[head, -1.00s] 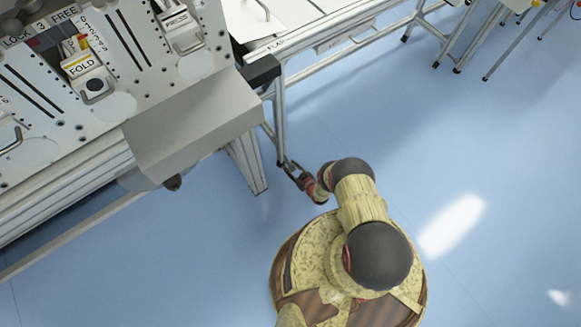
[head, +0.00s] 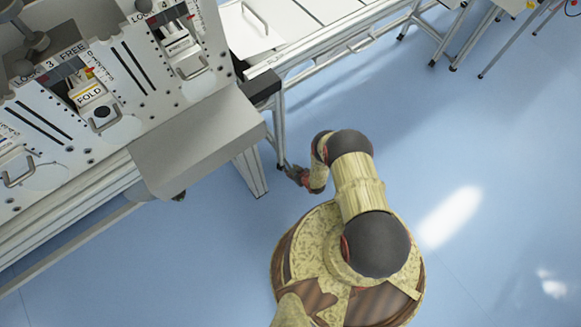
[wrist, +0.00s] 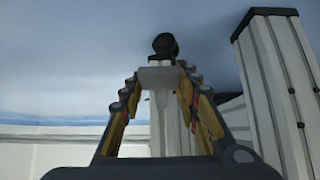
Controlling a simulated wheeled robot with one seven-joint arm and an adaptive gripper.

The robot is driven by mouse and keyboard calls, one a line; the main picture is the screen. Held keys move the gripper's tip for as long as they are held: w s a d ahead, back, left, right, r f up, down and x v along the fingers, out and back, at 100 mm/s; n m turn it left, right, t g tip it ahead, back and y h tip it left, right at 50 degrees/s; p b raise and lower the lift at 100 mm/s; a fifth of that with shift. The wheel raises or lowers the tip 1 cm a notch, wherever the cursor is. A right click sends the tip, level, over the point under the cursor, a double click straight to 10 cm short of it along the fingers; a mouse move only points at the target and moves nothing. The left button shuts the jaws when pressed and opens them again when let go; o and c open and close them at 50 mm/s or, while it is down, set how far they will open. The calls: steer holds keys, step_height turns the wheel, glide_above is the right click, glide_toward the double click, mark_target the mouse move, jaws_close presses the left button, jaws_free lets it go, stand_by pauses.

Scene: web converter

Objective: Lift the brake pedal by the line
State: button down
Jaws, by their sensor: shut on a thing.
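In the wrist view my gripper (wrist: 160,78) points ahead with both fingers drawn in around a light grey piece (wrist: 158,76), which appears to be the brake pedal. A black round knob shows just beyond it. A pale upright part runs below the piece between the fingers. In the head view my gripper (head: 291,171) is low beside a machine leg, close to its foot. The pedal cannot be made out there, as it is too small or hidden by the gripper.
A ribbed metal post (wrist: 275,80) stands close on the right in the wrist view. In the head view the machine with its grey box (head: 198,140) fills the upper left, and a table frame (head: 345,35) runs to the upper right. The blue floor (head: 480,130) to the right is clear.

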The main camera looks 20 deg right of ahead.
steer(key=shift+s+r+g+h, duration=0.1)
steer(key=shift+r+g+h, duration=0.1)
steer(key=shift+r+g, duration=0.35)
steer(key=shift+r+g+h, duration=0.2)
steer(key=shift+g, duration=0.55)
steer(key=c, duration=1.3)
jaws_free()
steer(key=shift+o, duration=0.2)
steer(key=shift+r, duration=0.15)
steer(key=v, duration=1.1)
steer(key=shift+s+r, duration=0.25)
steer(key=shift+r, duration=0.05)
steer(key=shift+d, duration=0.1)
